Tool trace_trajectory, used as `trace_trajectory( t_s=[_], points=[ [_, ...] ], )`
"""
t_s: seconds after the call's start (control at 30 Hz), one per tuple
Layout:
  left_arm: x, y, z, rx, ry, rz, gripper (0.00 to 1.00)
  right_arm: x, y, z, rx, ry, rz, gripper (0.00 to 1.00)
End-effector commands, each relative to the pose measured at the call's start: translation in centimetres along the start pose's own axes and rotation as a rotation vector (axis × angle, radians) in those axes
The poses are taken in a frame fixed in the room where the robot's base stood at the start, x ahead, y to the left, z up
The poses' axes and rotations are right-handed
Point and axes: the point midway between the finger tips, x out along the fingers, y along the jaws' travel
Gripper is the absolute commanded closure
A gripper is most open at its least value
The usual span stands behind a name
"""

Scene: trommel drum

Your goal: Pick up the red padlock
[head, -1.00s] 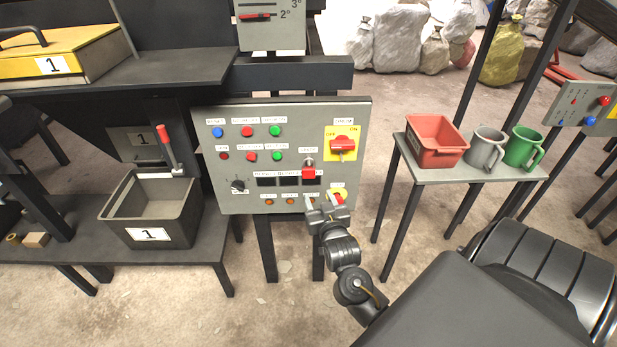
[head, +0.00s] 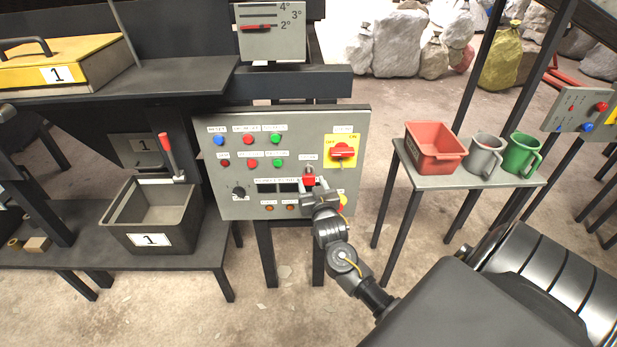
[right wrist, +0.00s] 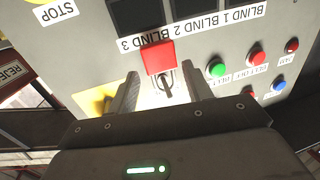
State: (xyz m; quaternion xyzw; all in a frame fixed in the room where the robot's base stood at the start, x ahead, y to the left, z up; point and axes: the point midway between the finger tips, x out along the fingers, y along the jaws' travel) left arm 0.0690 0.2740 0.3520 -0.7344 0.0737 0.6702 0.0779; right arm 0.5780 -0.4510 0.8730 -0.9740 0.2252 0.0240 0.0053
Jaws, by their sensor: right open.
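The red padlock (head: 309,181) hangs on the grey control panel (head: 230,130), right of its small dark displays. In the right wrist view, turned upside down, the padlock (right wrist: 158,57) shows as a red block with a metal shackle by a small plate. My right gripper (head: 317,190) is at the panel and partly covers the padlock in the head view. In the right wrist view its fingers (right wrist: 163,82) are open, one on each side of the padlock and shackle, with gaps visible. My left gripper is not in view.
A yellow switch plate with a red handle (head: 342,151) sits above the padlock. Coloured buttons (head: 276,139) are to its left. A side table (head: 430,181) holds a red bin (head: 436,140) and two mugs. A dark bin (head: 190,215) stands on the left bench.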

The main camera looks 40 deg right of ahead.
Motion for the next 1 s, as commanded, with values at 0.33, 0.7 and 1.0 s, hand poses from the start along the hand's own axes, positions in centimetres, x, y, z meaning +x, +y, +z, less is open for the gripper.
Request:
trace_trajectory(
  t_s=[0.33,0.7,1.0],
  points=[
    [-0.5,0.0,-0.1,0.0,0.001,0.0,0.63,2.6,-0.1,0.0,0.001,0.0,-0.001,0.5],
    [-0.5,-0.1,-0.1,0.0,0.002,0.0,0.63,2.6,-0.1,0.0,0.001,-0.001,-0.001,0.81],
    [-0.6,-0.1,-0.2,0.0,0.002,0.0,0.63,2.6,-0.1,-0.1,0.001,0.0,-0.001,0.86]
  ],
)
